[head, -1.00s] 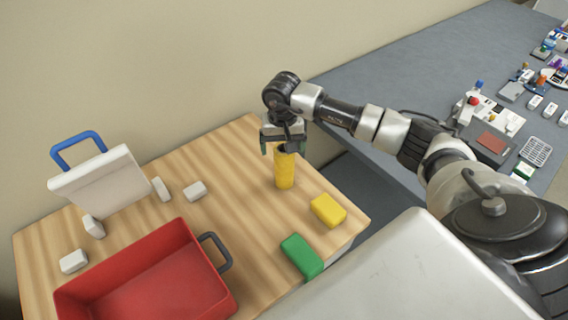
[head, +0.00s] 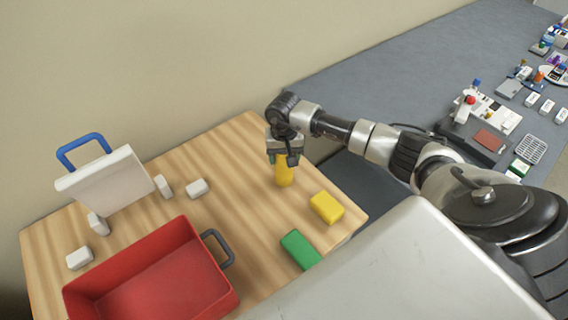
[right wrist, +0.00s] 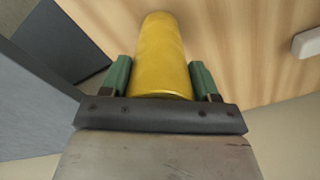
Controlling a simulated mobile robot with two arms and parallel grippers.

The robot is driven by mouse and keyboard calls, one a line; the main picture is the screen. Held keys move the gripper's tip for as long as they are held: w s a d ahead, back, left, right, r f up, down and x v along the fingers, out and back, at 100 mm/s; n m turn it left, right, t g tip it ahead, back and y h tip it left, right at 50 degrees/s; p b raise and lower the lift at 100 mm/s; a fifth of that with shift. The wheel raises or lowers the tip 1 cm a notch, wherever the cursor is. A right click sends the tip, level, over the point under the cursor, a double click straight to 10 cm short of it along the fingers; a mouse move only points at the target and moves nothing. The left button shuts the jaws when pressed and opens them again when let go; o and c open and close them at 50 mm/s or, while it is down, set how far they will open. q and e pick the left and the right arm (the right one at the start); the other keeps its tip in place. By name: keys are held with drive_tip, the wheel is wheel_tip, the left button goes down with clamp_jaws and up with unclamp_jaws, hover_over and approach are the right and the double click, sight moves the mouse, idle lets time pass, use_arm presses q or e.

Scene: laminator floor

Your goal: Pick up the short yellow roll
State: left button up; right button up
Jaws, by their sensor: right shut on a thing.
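The short yellow roll (head: 284,174) stands upright on the wooden table, near its far right edge. My right gripper (head: 285,158) is above it with its fingers around the roll's upper part, shut on it. In the right wrist view the yellow roll (right wrist: 163,60) lies between the two green fingertips (right wrist: 162,78), one on each side. The roll's top is hidden by the gripper in the head view. My left gripper is not in view.
A yellow block (head: 326,208) and a green block (head: 299,250) lie in front of the roll. A red tray (head: 185,235) with a grey handle is at the left front. White blocks (head: 197,188) and a white board with a blue handle (head: 105,182) stand behind it. A grey bench (head: 400,80) is at right.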

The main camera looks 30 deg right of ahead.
drive_tip(key=shift+c, duration=1)
